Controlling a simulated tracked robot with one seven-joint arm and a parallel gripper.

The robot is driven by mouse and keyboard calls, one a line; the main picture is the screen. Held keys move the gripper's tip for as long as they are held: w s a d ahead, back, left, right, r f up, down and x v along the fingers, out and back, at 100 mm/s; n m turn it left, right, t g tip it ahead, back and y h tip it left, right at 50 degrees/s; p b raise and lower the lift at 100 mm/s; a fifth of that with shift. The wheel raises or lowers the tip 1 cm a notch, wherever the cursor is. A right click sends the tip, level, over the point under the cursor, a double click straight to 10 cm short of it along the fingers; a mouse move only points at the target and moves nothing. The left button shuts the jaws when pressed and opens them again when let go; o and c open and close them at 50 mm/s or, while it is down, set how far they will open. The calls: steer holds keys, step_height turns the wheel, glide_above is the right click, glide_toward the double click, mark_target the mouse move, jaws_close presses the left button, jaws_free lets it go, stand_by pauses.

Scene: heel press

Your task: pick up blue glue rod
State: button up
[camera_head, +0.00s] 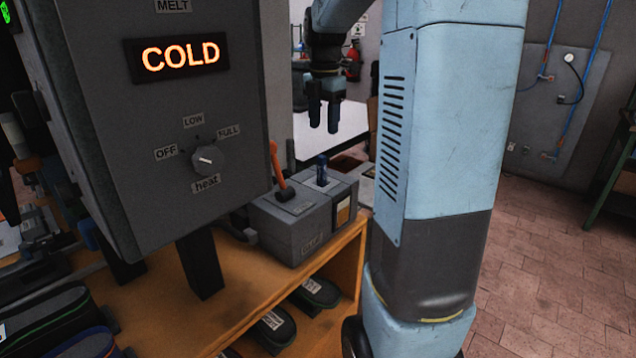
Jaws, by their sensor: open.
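The blue glue rod (322,170) stands upright in the top of a grey box (290,232) on the wooden bench, with its upper part showing. My gripper (324,118) hangs above it, fingers pointing down and apart, with nothing between them. In the picture the fingertips are a little above the rod's top and do not touch it. How far the gripper is from the rod in depth is hard to tell.
A grey machine (190,110) reading COLD, with a heat knob (208,160), stands close on the left. Shoes (316,291) lie on a shelf below. My arm covers the middle right.

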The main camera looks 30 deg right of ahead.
steer(key=shift+w+d+f, duration=0.15)
steer(key=shift+w+d, duration=0.05)
steer(key=shift+w, duration=0.05)
steer(key=shift+f+n, duration=0.3)
glide_above(322, 169)
steer(key=d, duration=0.1)
steer(key=f, duration=0.7)
steer(key=shift+w+f, duration=0.2)
steer(key=shift+w, duration=0.15)
steer(key=shift+w+a+f, duration=0.1)
steer(key=shift+w+f, duration=0.05)
steer(key=shift+f, duration=1.3)
steer(key=shift+w+a+f, duration=0.1)
steer(key=shift+f, duration=1.35)
steer(key=shift+c, duration=0.4)
jaws_close()
